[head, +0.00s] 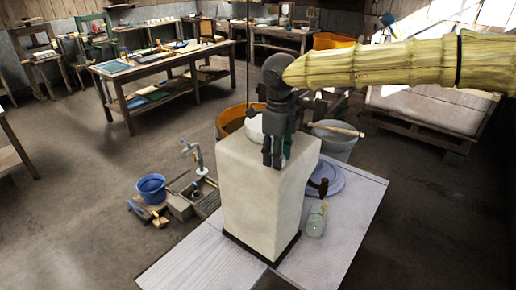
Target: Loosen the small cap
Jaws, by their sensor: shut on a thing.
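A tall pale mould block (252,205) stands upright on a dark base on the table. A white rounded piece (254,128) shows at its top, partly behind my gripper; I cannot tell whether it is a cap. My dark grey gripper (272,163) points down in front of the block's upper part, its fingertips close together. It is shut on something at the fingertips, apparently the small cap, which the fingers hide. A teal patch (289,146) shows beside the right side of my gripper; I cannot tell what it belongs to.
The pale table (180,272) holds a round bluish plate (327,180), a dark hammer-like tool (318,187) and a glass jar (316,220). A grey bucket (336,146) with a stick across it stands behind right. A blue bucket (151,188) is left. A thin line hangs behind my gripper.

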